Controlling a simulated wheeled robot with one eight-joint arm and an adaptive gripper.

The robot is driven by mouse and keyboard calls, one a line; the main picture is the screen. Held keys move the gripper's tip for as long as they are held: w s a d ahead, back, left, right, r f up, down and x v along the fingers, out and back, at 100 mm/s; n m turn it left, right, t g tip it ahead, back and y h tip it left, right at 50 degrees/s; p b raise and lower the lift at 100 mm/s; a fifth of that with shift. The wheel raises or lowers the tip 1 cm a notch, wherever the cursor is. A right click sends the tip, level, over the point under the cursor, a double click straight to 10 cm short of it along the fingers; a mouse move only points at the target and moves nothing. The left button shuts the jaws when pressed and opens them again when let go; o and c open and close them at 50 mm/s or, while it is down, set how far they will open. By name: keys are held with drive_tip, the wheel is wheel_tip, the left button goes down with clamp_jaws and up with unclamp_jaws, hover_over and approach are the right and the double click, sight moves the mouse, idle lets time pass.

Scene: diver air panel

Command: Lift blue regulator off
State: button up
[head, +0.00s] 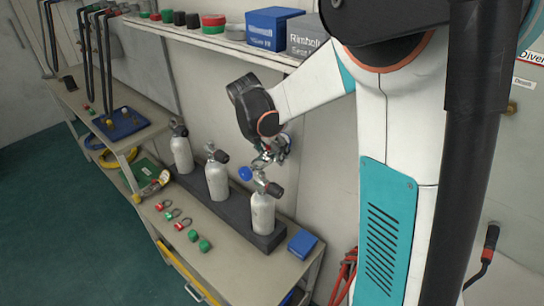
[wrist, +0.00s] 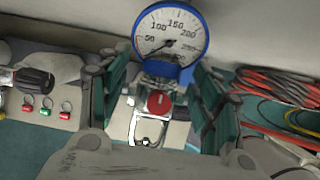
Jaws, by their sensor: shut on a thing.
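The blue regulator shows in the wrist view as a round pressure gauge with a blue rim (wrist: 170,38), above a metal body with a red round part and a metal yoke frame. My gripper (wrist: 158,100) has its green-padded fingers on either side of this body and is shut on it. In the head view the blue regulator (head: 246,174) is a small blue disc under my gripper (head: 264,160), beside the valve top of the right-hand grey cylinder (head: 262,212). I cannot tell whether the yoke touches the valve.
Two more grey cylinders (head: 217,178) (head: 182,152) stand in the dark rack to the left. A blue box (head: 302,243) lies right of the rack. Red and green caps lie in front. A shelf with boxes (head: 272,28) is above. Red hoses (wrist: 280,85) hang at right.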

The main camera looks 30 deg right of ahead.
drive_tip(key=s+a+p, duration=0.1)
drive_tip(key=s+a, duration=0.2)
drive_tip(key=a, duration=0.5)
drive_tip(key=s+a+p, duration=0.1)
drive_tip(key=s+a, duration=0.3)
drive_tip(key=a, duration=0.4)
drive_tip(key=shift+a+r+p, duration=0.25)
drive_tip(key=shift+a+p, duration=0.05)
